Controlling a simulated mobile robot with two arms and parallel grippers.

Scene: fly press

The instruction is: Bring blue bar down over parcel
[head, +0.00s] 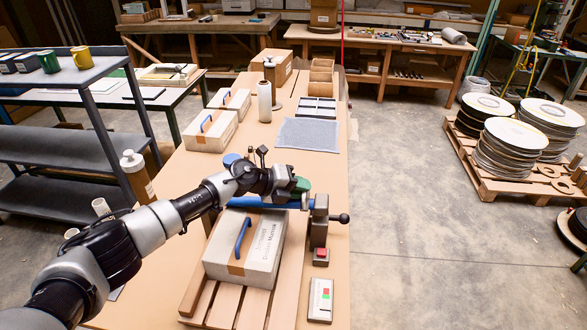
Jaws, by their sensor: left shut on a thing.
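The parcel (262,251) is a pale box with a blue handle and brown tape, lying on a slatted wooden base near the front of the bench. The blue bar (248,203) runs across at the parcel's far edge, roughly level in the picture. How high it is above the parcel is hard to tell. Its right end meets a dark metal post (319,228) with a black ball knob (344,218). My left gripper (283,192) is shut on the blue bar near its right part; the fingers are mostly hidden by the wrist. My right gripper is out of view.
A red button box (321,255) and a small white panel (320,299) sit right of the parcel. Further back are two similar parcels, a white roll (264,101), a grey mat (309,132) and a cardboard box (271,68). A dark shelf rack (60,148) stands left.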

